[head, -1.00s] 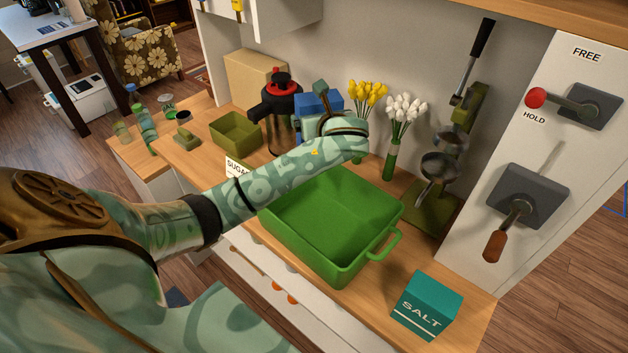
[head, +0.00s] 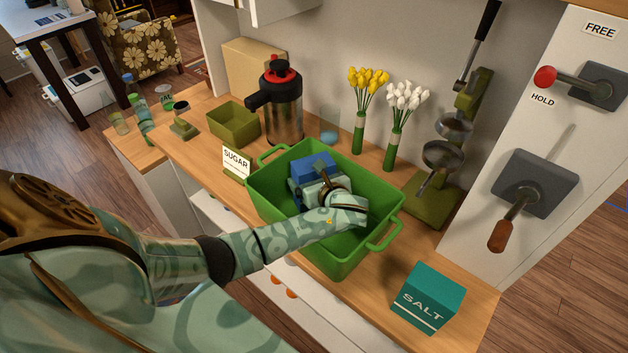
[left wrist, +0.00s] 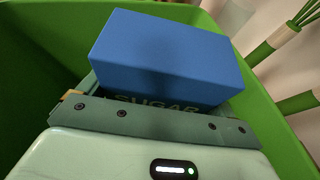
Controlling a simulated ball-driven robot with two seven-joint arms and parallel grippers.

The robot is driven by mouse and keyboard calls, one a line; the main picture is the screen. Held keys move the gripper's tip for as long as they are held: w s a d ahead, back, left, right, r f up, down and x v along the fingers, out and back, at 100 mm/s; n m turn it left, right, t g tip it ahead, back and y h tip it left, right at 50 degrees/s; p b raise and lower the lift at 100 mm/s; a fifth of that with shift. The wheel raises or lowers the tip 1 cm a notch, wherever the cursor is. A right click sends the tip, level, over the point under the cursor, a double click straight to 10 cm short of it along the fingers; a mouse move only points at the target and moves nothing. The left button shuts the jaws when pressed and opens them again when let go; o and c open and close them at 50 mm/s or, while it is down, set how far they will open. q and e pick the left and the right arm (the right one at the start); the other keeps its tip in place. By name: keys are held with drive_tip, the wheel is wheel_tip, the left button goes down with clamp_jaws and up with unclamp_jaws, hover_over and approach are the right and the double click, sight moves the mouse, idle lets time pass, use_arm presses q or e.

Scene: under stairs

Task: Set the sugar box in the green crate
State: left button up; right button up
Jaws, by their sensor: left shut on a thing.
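The blue sugar box (head: 313,168) is inside the green crate (head: 272,206), in its left-hand part in the head view. My left gripper (head: 308,186) reaches down into the crate and is shut on the sugar box. In the left wrist view the blue box (left wrist: 165,58) fills the middle, with part of the word SUGAR showing just above the gripper (left wrist: 160,108). The crate's green wall (left wrist: 40,60) surrounds it there. Whether the box touches the crate floor is hidden. My right gripper is not in view.
A SUGAR sign (head: 236,161), a small olive bin (head: 234,124) and a red-topped urn (head: 282,105) stand left and behind. Yellow (head: 361,115) and white flowers (head: 396,125) and a lever press (head: 440,190) stand behind and right.

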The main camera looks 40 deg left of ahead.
use_arm(q)
drive_tip(key=shift+f, duration=0.1)
drive_tip(key=o, duration=1.1)
drive_tip(key=p+v, duration=0.2)
drive_tip(key=v, duration=1)
